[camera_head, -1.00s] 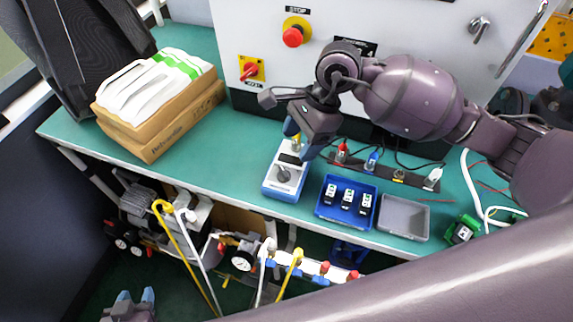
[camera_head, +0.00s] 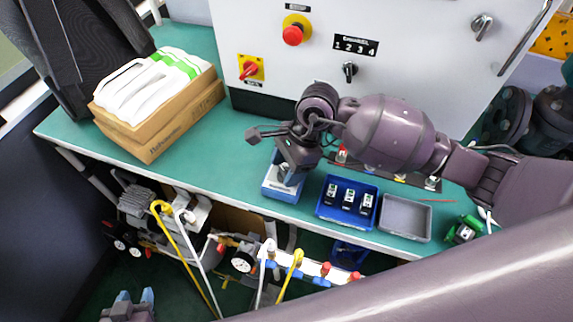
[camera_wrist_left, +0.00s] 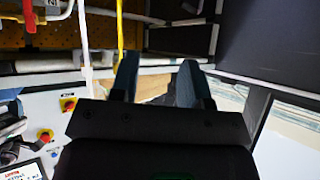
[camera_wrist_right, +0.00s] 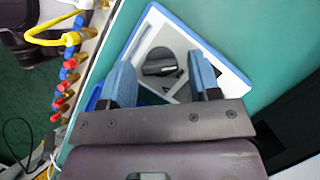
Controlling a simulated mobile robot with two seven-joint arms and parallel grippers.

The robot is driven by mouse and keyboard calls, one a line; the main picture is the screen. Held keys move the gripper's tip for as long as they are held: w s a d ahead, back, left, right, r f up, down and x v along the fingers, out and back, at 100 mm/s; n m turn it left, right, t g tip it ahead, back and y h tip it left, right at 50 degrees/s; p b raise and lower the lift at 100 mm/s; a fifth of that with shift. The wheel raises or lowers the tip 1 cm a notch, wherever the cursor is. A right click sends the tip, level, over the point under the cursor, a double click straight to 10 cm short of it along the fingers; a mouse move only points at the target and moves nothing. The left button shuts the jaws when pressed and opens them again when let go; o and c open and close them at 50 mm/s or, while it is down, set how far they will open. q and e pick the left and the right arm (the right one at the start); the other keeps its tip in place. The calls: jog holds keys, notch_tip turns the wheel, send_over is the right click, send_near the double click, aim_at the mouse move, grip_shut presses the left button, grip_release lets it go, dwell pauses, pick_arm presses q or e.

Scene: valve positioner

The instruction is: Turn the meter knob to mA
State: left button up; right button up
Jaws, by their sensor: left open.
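The meter (camera_head: 270,191) is a blue and white box on the green bench, partly covered by my right gripper (camera_head: 287,175) in the head view. My right gripper (camera_wrist_right: 163,76) is open above the meter, with one blue finger on each side of the knob in that view. Contact cannot be made out. The mark the knob points to is unreadable. My left gripper (camera_head: 134,298) is low at the bottom left, off the bench; its fingers (camera_wrist_left: 157,80) are open and empty.
A blue tray (camera_head: 346,217) with small modules and an empty grey tray (camera_head: 405,218) stand right of the meter. A cardboard box (camera_head: 150,140) sits at the left. A control panel (camera_head: 300,65) rises behind. Pipes and hoses (camera_head: 185,245) are below the bench edge.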

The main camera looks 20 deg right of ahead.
jog(key=c, duration=0.7)
